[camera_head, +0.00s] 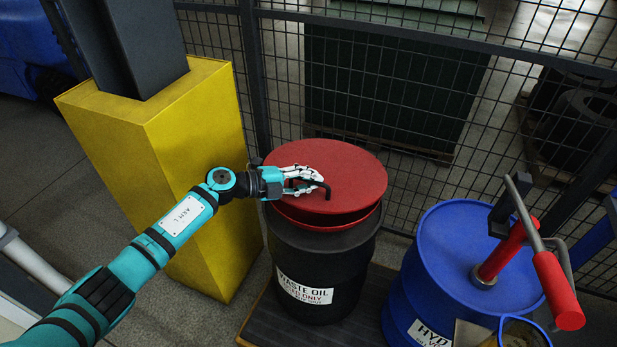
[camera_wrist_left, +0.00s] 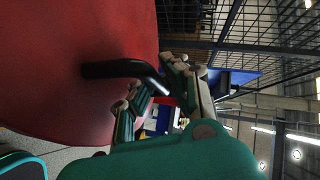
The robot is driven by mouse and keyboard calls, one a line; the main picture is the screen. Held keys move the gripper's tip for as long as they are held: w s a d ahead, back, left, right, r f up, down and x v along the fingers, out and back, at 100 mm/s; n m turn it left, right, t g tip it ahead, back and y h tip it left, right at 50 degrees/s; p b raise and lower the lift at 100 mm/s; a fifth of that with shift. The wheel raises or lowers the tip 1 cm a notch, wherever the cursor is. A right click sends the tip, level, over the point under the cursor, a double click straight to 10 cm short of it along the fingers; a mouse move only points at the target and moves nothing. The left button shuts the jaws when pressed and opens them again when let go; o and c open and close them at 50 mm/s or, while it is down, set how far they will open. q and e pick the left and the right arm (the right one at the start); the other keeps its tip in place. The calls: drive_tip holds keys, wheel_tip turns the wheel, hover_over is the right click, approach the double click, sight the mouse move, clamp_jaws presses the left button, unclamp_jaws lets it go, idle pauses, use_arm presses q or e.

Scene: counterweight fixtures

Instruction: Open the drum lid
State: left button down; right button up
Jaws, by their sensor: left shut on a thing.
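A black drum (camera_head: 318,262) labelled waste oil stands in the middle of the head view. Its red lid (camera_head: 345,165) sits tilted on top, with a dark gap showing between the lid and the red rim (camera_head: 330,226) at the front. My left gripper (camera_head: 310,183) is shut on the black bar handle (camera_head: 325,189) at the lid's near left side. In the left wrist view the lid (camera_wrist_left: 60,60) fills the left side, and the handle (camera_wrist_left: 115,69) runs into the fingers (camera_wrist_left: 165,88). My right gripper is not in view.
A yellow post guard (camera_head: 190,160) stands close on the left beside my arm. A blue drum (camera_head: 450,255) with a red-handled pump (camera_head: 555,290) stands on the right. A black mesh fence (camera_head: 400,40) runs behind the drums.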

use_arm(q)
drive_tip(key=w+d+r+n+g+y+p, duration=0.1)
drive_tip(key=w+d+r+n+g+p, duration=0.1)
drive_tip(key=w+r+p, duration=0.4)
drive_tip(key=shift+w+r+y+p, duration=0.3)
drive_tip(key=shift+w+r+y, duration=0.1)
drive_tip(key=shift+r, duration=2.4)
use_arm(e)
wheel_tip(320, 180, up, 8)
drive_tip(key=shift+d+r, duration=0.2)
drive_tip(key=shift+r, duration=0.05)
use_arm(q)
drive_tip(key=shift+s+d, duration=0.1)
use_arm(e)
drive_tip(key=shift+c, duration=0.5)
